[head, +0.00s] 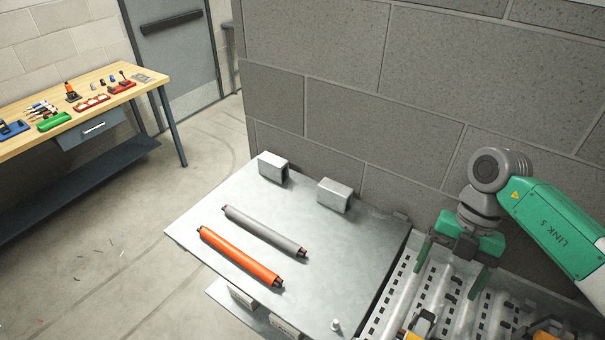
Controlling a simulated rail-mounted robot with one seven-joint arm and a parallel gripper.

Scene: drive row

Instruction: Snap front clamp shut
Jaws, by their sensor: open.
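My gripper (451,267) is at the lower right, with its green fingers spread apart and nothing seen between them. It hangs over a perforated metal tray (388,300). An orange-and-metal piece (419,326), which may be a clamp, shows at the bottom edge, below and left of the fingers. A second orange piece (548,333) shows at the bottom right. Both are cut off by the frame, so I cannot tell which is the front clamp or whether either is open or shut. My gripper appears apart from both.
A grey metal plate (330,285) beside the tray holds an orange roller (240,257), a grey roller (264,231) and two metal blocks (272,167). A block wall (370,100) stands close behind. A workbench (100,80) with tools stands at the far left.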

